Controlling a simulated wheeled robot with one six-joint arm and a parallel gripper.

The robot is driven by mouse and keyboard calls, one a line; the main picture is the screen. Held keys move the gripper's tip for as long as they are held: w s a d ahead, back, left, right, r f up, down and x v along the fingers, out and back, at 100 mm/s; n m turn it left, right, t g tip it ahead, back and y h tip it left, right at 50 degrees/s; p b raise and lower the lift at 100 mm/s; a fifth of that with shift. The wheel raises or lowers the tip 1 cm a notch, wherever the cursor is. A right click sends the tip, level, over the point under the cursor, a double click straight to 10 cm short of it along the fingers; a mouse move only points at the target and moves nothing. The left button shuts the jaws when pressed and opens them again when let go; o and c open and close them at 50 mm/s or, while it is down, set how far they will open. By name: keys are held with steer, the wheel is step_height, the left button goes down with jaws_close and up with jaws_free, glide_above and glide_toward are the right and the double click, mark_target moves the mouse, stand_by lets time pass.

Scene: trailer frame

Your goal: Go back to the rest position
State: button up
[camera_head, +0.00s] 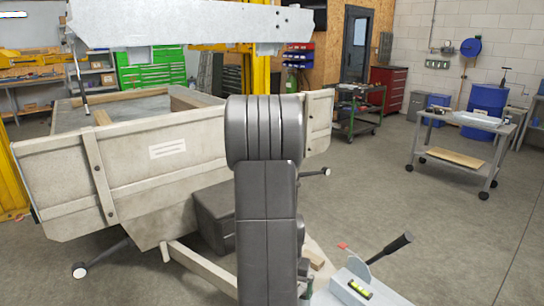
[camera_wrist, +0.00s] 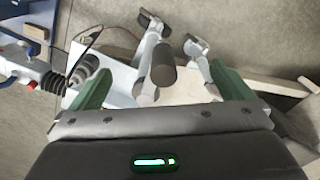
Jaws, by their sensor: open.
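My gripper (camera_wrist: 160,78) shows in the wrist view with its two green fingers spread wide apart. Nothing is clamped between them. A dark cylindrical grip (camera_wrist: 163,66) on a pale metal lever shows beyond and between the fingers; I cannot tell its distance from them. In the head view my dark grey arm stands in the middle and hides most of my gripper. The pale trailer (camera_head: 130,172) lies behind and left of my arm, with its raised flat panel (camera_head: 190,22) above.
A grey cart (camera_head: 465,121) and a green tool cart (camera_head: 357,108) stand farther back. The floor (camera_head: 410,195) between is clear.

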step_height(320, 180, down, 4)
steer(key=shift+d+b, duration=0.1)
steer(key=shift+b, duration=1)
steer(key=d, duration=0.1)
steer(key=s+d, duration=0.2)
steer(key=shift+r+p, duration=0.3)
steer(key=shift+r, duration=0.05)
